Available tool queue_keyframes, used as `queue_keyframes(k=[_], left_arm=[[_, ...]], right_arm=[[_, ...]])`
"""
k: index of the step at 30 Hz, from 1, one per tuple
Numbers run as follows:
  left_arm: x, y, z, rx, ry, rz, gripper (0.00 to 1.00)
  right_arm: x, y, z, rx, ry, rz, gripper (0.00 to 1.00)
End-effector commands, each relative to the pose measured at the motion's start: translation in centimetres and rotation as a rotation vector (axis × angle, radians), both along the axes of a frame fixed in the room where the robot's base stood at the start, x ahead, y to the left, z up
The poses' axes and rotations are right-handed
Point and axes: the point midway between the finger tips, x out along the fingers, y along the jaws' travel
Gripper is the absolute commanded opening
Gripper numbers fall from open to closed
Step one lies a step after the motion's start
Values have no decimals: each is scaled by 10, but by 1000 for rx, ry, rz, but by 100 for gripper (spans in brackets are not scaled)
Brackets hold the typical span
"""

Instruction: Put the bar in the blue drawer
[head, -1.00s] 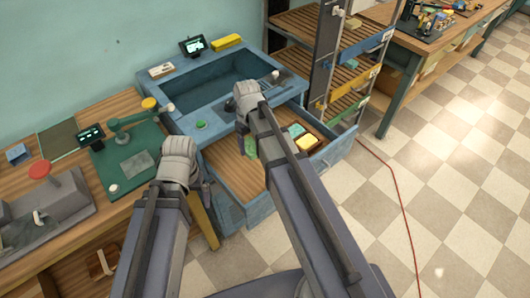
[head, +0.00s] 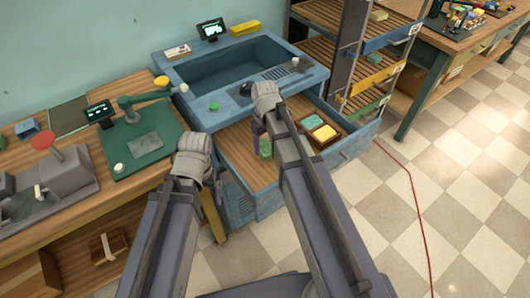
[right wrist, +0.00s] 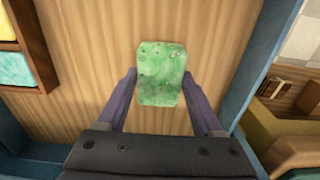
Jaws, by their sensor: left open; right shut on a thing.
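The green speckled bar (right wrist: 162,73) is between the fingers of my right gripper (right wrist: 161,98) in the right wrist view. In the head view the bar (head: 265,147) shows below the right hand, over the wooden floor of the open blue drawer (head: 345,153). Whether the bar touches the drawer floor I cannot tell. The drawer is pulled out below the blue sink unit. My left gripper (head: 207,196) is open and empty, to the left of the drawer near the workbench edge; its fingers are mostly hidden by the hand.
A wooden tray (head: 336,143) with a teal bar (head: 312,121) and a yellow bar (head: 324,133) lies in the drawer's right part. The blue sink (head: 205,75) is behind. A shelf rack (head: 345,60) stands at the right. Drawer floor is bare left of the tray.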

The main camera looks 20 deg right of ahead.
Motion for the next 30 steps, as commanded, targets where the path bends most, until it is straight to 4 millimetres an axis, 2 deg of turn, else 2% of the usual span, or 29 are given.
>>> queue_keyframes(k=[1,6,20,21,28,30], left_arm=[[0,0,-11,0,0,0,98],[0,0,-31,0,0,0,98],[0,0,-36,0,0,0,98],[0,0,-34,0,0,0,98],[0,0,-34,0,0,0,98],[0,0,-34,0,0,0,98]], right_arm=[[0,0,-11,0,0,0,8],[0,0,-31,0,0,0,8],[0,0,-36,0,0,0,8],[0,0,-34,0,0,0,71],[0,0,-34,0,0,0,97],[0,0,-34,0,0,0,98]])
